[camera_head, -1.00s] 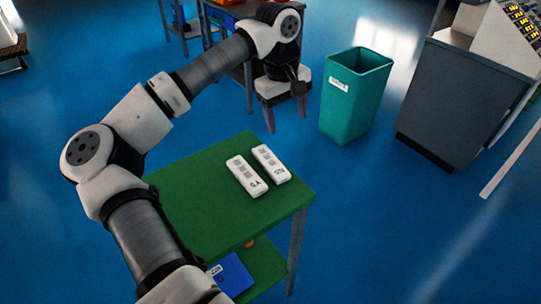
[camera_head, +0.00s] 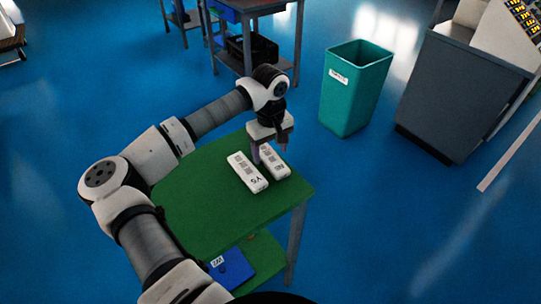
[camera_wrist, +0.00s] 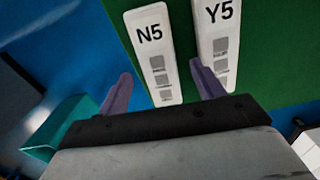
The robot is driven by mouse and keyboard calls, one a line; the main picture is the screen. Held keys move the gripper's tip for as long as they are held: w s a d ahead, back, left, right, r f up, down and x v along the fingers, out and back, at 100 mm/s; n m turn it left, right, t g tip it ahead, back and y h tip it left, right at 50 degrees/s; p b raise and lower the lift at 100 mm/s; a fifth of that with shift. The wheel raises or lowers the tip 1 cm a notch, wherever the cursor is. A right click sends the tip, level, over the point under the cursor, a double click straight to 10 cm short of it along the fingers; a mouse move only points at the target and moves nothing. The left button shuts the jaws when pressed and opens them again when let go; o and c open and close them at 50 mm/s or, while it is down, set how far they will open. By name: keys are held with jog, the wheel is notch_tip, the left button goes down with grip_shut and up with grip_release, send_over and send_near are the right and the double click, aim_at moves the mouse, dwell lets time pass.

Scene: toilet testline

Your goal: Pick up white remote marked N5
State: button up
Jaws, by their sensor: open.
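The white remote marked N5 (camera_wrist: 152,50) lies flat on the green table (camera_head: 215,200), with its N5 end away from my gripper in the wrist view. In the head view it is the right one of two remotes (camera_head: 277,166), partly hidden by my gripper. The other white remote, marked Y5 (camera_wrist: 217,38), lies beside it; it also shows in the head view (camera_head: 246,172). My gripper (camera_head: 269,151) is open and points down over N5. In the wrist view its fingers (camera_wrist: 163,84) appear on either side of N5, the right one near the gap to Y5. Contact cannot be told.
A teal bin (camera_head: 352,95) stands on the blue floor beyond the table. A grey cabinet (camera_head: 460,95) is at the right. A blue item (camera_head: 232,268) lies on the table's lower shelf. Another table (camera_head: 262,8) stands at the back. The left tabletop is clear.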

jog(key=shift+f, duration=0.9)
jog(key=shift+c, duration=0.2)
jog(key=c, duration=1)
jog(key=shift+c, duration=0.3)
jog(key=shift+r, duration=0.15)
